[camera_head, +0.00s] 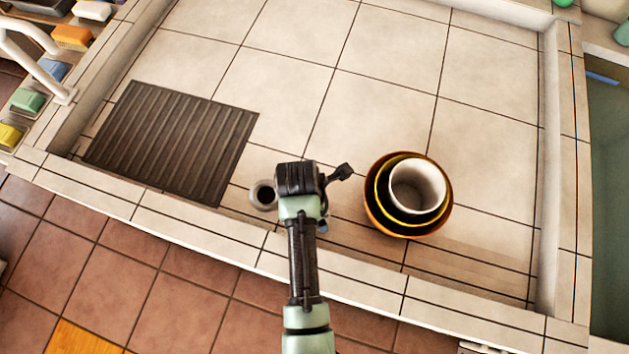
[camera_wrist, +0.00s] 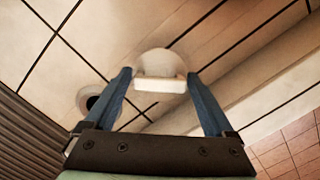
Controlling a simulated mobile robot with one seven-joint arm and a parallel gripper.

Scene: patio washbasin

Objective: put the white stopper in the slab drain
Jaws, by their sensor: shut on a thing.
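The white stopper (camera_wrist: 160,63) shows in the wrist view as a round white disc with a block-like grip. My gripper (camera_wrist: 158,78) is shut on it, one blue finger on each side of the grip. In the head view my wrist hides the stopper. The slab drain (camera_head: 264,194) is a dark round hole with a pale metal rim, just left of my wrist in the head view. In the wrist view the drain (camera_wrist: 92,102) is beside the left finger, open and uncovered. The stopper is apart from it, to its right.
A dark ribbed mat (camera_head: 172,140) lies on the tiled slab left of the drain. Nested bowls with a white cup (camera_head: 416,187) inside stand to the right. A raised tiled kerb (camera_head: 200,232) runs along the near edge. The slab behind is clear.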

